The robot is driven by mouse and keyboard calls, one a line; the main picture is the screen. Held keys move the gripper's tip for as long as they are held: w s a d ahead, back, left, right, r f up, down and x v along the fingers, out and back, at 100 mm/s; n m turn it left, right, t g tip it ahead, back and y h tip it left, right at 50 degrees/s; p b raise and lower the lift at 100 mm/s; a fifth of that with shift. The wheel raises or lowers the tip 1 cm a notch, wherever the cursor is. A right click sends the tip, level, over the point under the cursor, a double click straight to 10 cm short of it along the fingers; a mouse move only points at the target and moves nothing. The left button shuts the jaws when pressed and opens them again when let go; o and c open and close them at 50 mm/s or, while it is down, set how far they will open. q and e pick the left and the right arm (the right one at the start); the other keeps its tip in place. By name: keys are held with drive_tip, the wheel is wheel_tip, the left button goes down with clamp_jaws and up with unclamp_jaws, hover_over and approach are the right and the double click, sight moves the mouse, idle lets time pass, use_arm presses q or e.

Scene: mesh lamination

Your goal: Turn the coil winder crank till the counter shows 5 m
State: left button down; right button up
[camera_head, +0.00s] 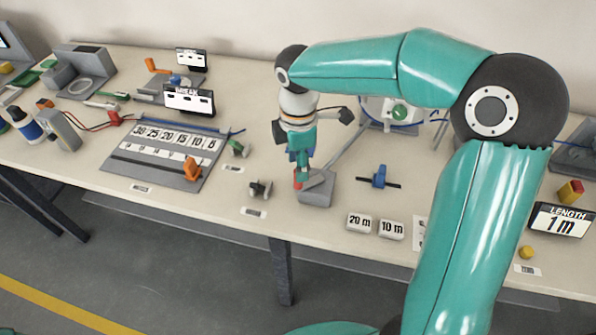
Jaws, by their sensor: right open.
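The length counter (560,222) at the right edge reads "1 m". A reel with a blue rim and green hub (400,112) stands at the back behind my right arm and seems to be the coil winder. It is partly hidden, and I cannot make out its crank for sure. My right gripper (299,168) is open and points down beside a small grey block (317,192), left of the reel. A small red part shows at its tips; I cannot tell whether they touch. My left gripper is not in view.
White blocks marked "20 m" (359,222) and "10 m" (391,229) lie near the front edge. A blue clamp-like part (379,177) lies behind them. A numbered grey board (150,172) and an orange crank-like handle (156,66) are on the left.

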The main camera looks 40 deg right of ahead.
drive_tip(key=shift+f, duration=1.7)
clamp_jaws()
